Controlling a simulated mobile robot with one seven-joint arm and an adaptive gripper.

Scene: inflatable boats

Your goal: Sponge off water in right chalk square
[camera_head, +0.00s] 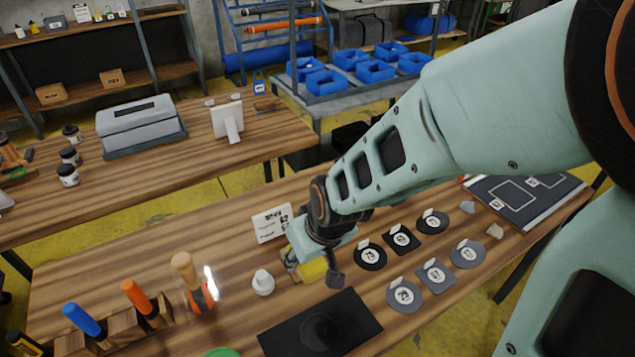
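A dark board (487,186) with white chalk square outlines lies at the right end of the front workbench. The right chalk square (553,181) is small in the picture, and I cannot make out water in it. A yellow sponge (312,271) lies at the middle of the bench, partly hidden by my gripper. My gripper (314,275) points down over the sponge, with its fingers apart on either side of it. I cannot tell whether they press on the sponge. My gripper is well left of the board.
Several labelled round and square pads (404,295) lie between the sponge and the board. A black mat (355,318) lies in front of the gripper, a white knob-shaped item (263,282) to its left. A white card (270,222) stands behind. A tool rack (125,330) is at left.

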